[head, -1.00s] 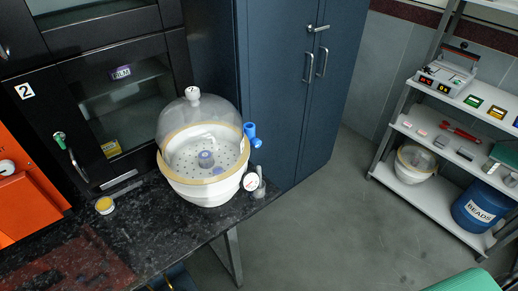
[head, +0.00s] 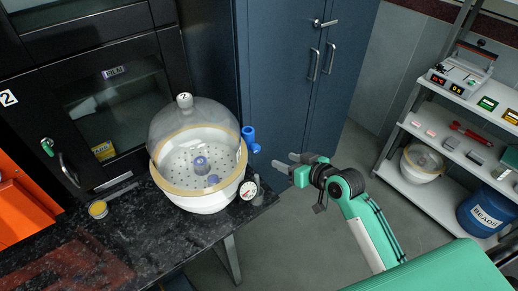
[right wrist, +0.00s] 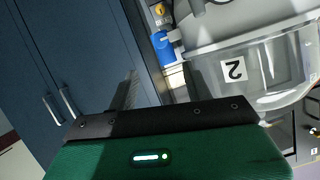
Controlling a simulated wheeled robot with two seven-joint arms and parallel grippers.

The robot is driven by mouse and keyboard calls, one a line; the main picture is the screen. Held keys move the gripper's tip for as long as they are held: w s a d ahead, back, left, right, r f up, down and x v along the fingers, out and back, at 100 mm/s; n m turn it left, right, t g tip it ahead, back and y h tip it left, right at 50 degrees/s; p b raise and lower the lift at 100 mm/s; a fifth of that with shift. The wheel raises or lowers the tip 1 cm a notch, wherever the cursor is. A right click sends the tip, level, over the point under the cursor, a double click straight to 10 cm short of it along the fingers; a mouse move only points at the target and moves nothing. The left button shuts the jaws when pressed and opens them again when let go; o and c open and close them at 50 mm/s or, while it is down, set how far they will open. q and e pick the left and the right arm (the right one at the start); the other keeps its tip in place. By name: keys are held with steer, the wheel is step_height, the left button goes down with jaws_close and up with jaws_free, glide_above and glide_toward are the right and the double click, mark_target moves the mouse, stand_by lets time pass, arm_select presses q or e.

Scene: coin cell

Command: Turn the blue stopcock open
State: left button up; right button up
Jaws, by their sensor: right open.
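The blue stopcock (head: 250,138) sits on the right side of a glass-domed desiccator (head: 196,150) labelled 2, on the dark bench. It also shows in the right wrist view (right wrist: 163,48), beside the clear dome, beyond the fingers. My right gripper (head: 283,162) is open and empty, to the right of the stopcock and apart from it, with its fingers pointing left towards the desiccator. My left gripper is not in view.
A round gauge (head: 249,190) stands at the bench's right edge by the desiccator. Blue cabinets (head: 290,75) stand behind. A shelf rack (head: 428,206) at the right holds another desiccator and a blue drum.

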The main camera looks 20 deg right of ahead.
mark_target(258, 149)
steer(key=p+x, duration=0.2)
steer(key=x, duration=1.1)
steer(key=shift+w+a+f, duration=0.1)
steer(key=shift+w, duration=0.1)
steer(key=shift+c, duration=0.2)
steer(key=c, duration=0.9)
